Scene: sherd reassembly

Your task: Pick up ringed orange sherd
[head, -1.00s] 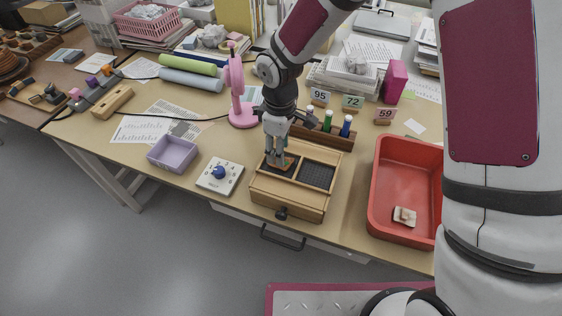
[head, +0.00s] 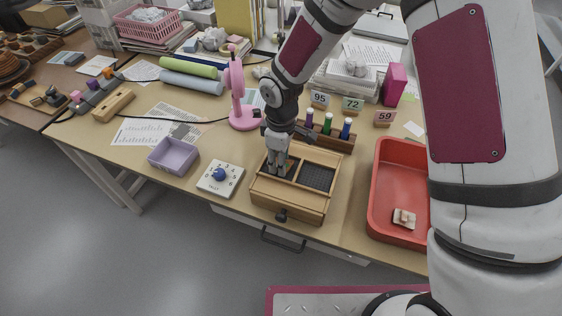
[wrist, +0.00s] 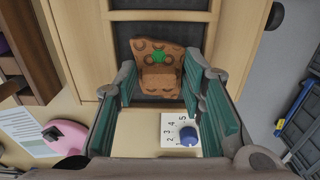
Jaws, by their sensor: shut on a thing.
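The ringed orange sherd (wrist: 160,72) shows in the wrist view between my two fingers. It has dark ring marks and a green spot on its face. My gripper (wrist: 162,88) is shut on it, with one finger at each side. In the head view my gripper (head: 277,170) is at the left dark compartment of the wooden box (head: 288,203). The sherd is mostly hidden by the fingers there, and I cannot tell whether it touches the compartment floor.
A white dial board (head: 220,179) and a lilac tray (head: 173,155) stand left of the box. A red tray (head: 383,208) with a pale sherd (head: 404,218) is at right. A rack of capped tubes (head: 327,138) stands behind, and a pink stand (head: 238,100) is behind left.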

